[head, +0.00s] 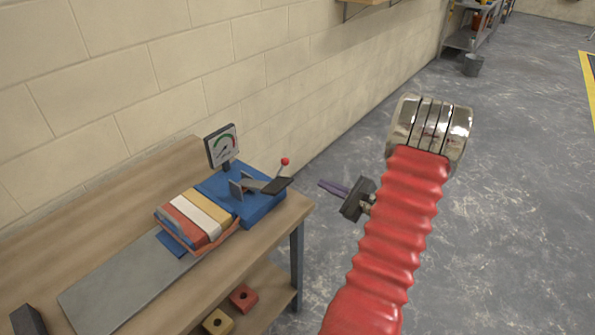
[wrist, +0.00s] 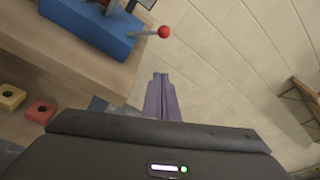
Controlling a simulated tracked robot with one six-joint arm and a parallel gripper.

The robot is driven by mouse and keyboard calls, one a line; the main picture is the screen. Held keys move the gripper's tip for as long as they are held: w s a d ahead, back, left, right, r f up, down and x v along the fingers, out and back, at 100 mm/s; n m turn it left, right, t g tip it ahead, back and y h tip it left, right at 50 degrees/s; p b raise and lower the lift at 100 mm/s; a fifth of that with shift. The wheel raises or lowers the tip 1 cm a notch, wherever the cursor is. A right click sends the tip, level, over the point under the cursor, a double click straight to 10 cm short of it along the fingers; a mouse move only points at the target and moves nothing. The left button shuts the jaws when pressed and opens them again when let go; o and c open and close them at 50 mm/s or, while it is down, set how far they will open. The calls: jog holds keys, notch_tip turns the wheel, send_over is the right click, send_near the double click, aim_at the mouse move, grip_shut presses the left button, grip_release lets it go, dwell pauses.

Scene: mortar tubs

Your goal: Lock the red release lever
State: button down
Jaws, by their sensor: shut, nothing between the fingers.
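The release lever shows as a thin rod with a red ball knob (head: 285,161) on a blue clamp base (head: 263,205) at the bench's right end. In the wrist view the red knob (wrist: 163,32) ends a short grey rod that points right from the blue base (wrist: 92,28). My gripper (head: 322,183) has purple fingers and is off the bench's right edge, to the right of the knob and apart from it. In the wrist view the fingers (wrist: 160,76) are together and empty, below the knob in the picture. The lever's pivot is partly hidden.
A gauge (head: 223,145) stands behind the blue base. Striped blocks (head: 196,219) and a grey plate (head: 125,283) lie left of it on the wooden bench (head: 60,250). Red and yellow blocks with holes (head: 243,297) sit on the lower shelf.

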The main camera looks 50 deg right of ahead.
aim_at(280, 171)
jog(key=w+a+r, duration=0.1)
jog(key=w, duration=1)
jog(key=shift+w+a+r, duration=0.15)
jog(key=shift+w+a, duration=0.05)
jog(key=shift+a, duration=0.15)
dwell(0.5)
jog(key=shift+r, duration=0.1)
